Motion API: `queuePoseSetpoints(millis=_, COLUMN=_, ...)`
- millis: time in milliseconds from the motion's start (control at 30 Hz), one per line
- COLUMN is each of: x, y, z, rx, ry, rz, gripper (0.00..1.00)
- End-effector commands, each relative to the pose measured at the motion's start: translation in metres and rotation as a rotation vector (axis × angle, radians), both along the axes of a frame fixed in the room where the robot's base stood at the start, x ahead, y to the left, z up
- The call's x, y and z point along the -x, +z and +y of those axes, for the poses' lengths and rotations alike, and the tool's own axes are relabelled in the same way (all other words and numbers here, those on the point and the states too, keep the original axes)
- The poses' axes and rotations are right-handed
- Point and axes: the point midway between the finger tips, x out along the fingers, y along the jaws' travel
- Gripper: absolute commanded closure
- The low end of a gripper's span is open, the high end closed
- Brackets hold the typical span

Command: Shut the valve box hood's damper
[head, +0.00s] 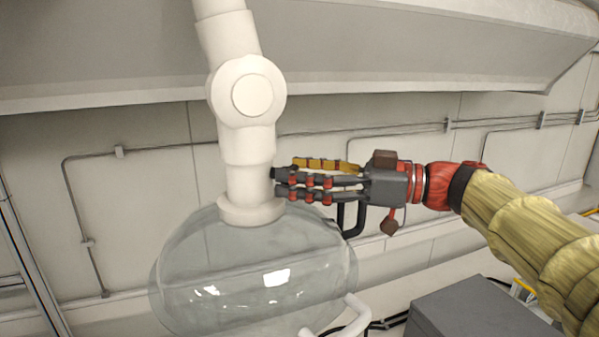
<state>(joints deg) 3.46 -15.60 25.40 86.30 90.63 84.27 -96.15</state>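The hood is a clear dome (250,270) hanging from a white jointed duct (248,165), with a white collar (250,209) at its top. My gripper (283,183), with dark grey and red fingers and one yellow finger, reaches in from the right. Its fingertips are at the right side of the duct's lower pipe, just above the collar. A small dark piece shows at the fingertips; I cannot tell if it is the damper's lever or a fingertip. The fingers are stretched out, and whether they grip anything is unclear. No damper is clearly visible.
A white bar handle (340,316) is at the dome's lower right. A black curved bar (353,220) shows below my gripper. A dark grey box (475,311) stands at the lower right. Thin conduits (170,148) run along the wall, under a grey overhead panel (400,50).

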Motion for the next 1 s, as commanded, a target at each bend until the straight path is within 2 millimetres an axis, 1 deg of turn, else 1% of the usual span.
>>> queuePoseSetpoints(millis=67, x=0.0, y=-0.0001, z=-0.0001, rx=0.0, ry=0.0, rz=0.0, gripper=0.41)
queuePoseSetpoints(millis=700, x=0.0, y=0.0001, z=-0.0002, rx=0.0, ry=0.0, rz=0.0, gripper=0.77)
queuePoseSetpoints(millis=1000, x=-0.0002, y=-0.0013, z=-0.0002, rx=-0.006, ry=0.0, rz=0.038, gripper=0.77)
